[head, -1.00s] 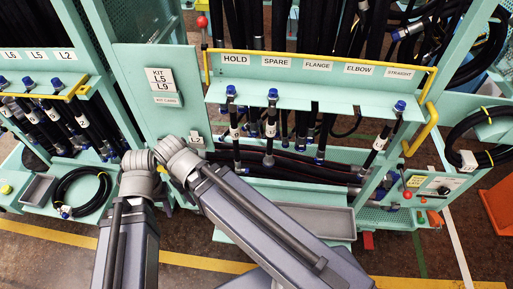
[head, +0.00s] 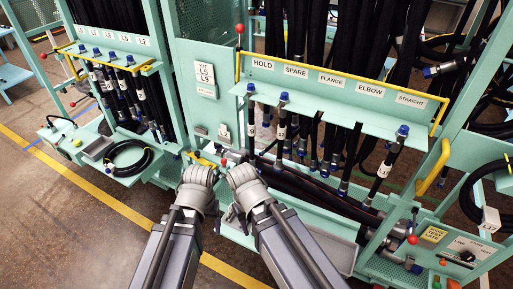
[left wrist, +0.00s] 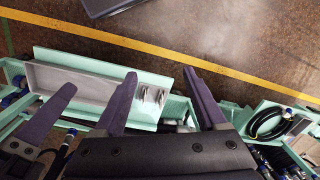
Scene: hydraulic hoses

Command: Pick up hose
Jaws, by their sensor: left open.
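Several black hoses with blue end caps hang in the rack. One hangs under HOLD (head: 251,125), one under SPARE (head: 281,125) and one under STRAIGHT (head: 388,160). More short hoses (head: 135,90) hang at the left rack. A coiled black hose (head: 128,158) lies on the low left shelf and shows in the left wrist view (left wrist: 268,123). My left gripper (left wrist: 160,72) is open and empty, its fingers above the grey tray's end. In the head view my wrists hide both jaws. One more dark finger at the left of the wrist view seems to be my right gripper's.
The labelled teal shelf (head: 330,108) has a yellow rail above it. A long grey tray (left wrist: 90,82) lies low in front of the rack. A hose coil (head: 480,195) hangs at the right. Floor with a yellow line (head: 85,180) is clear at the left.

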